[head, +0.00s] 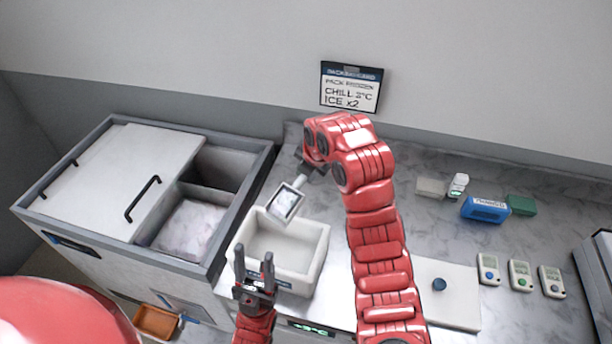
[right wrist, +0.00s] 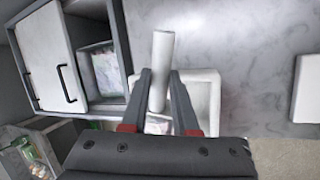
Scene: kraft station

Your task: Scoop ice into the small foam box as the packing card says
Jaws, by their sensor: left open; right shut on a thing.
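The packing card (head: 350,87) on the back wall reads "CHILL", a temperature I cannot read surely, and "ICE x2". The small white foam box (head: 318,250) stands open on the counter, its visible inside looking empty. My right gripper (head: 312,168) is shut on the handle of a scoop (head: 286,203). The scoop's pan hangs above the box's back rim, tilted, with pale bits that may be ice. The pale handle (right wrist: 162,60) shows between the fingers in the right wrist view. My left gripper (head: 255,275) is open and empty, at the box's front left. Ice (head: 192,228) lies in the open freezer compartment.
The chest freezer (head: 115,240) stands left, its sliding lid (head: 100,175) covering the left part. A white board (head: 455,300) with a dark blue round piece (head: 439,284), several small meters (head: 520,275) and a blue box (head: 485,209) lie right. The counter's back middle is clear.

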